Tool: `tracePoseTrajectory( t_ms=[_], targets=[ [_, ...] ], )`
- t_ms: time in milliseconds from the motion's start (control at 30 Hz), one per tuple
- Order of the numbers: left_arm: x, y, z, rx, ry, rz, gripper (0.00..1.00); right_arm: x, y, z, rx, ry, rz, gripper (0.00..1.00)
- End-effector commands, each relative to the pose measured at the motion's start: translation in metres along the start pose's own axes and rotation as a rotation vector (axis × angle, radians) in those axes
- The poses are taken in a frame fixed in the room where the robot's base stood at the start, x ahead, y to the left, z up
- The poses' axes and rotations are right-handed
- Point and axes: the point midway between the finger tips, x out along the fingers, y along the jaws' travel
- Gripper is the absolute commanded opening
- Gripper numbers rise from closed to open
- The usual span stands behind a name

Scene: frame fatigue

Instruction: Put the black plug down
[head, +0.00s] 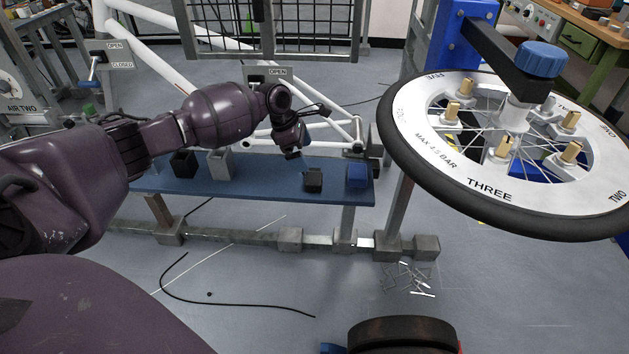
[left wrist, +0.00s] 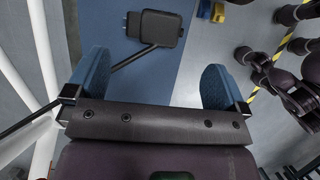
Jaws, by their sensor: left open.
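The black plug (head: 313,180) sits on the blue bench top (head: 265,187), near its front edge. In the left wrist view the plug (left wrist: 155,27) lies on the blue surface just past my fingertips, with a dark rod or cable running from it toward the left finger. My left gripper (head: 299,153) is above and slightly left of the plug. Its two blue fingers stand wide apart in the left wrist view (left wrist: 152,82), and nothing is gripped between them. My right gripper does not show.
A black block (head: 183,164), a grey block (head: 219,164) and a blue block (head: 357,176) stand on the bench. A large wheel (head: 420,135) with brass valves overhangs the right side. White frame tubes (head: 335,132) run behind the bench. A black cable (head: 225,302) lies on the floor.

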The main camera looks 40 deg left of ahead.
Motion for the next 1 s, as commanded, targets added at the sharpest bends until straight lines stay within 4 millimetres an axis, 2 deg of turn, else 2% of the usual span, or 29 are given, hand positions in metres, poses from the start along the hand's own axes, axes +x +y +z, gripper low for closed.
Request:
tracePoseTrajectory(
  t_ms=[33, 233, 467, 633, 800, 1000],
  targets=[
    [0.013, -0.002, -0.003, -0.002, 0.005, -0.008, 1.00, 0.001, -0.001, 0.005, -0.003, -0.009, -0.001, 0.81],
    [0.044, -0.001, -0.004, -0.002, 0.004, -0.009, 1.00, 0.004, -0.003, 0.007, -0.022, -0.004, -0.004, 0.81],
    [0.053, 0.000, -0.003, 0.001, 0.001, -0.003, 1.00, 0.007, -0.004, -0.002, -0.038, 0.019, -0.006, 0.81],
    [0.074, 0.002, -0.008, -0.001, 0.005, -0.008, 1.00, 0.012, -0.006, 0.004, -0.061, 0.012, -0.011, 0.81],
    [0.097, 0.004, -0.010, -0.001, 0.005, -0.010, 1.00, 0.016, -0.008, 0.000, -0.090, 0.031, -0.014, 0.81],
    [0.100, 0.005, -0.006, 0.001, -0.001, -0.001, 1.00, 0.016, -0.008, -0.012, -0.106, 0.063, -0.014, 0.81]
  ],
)
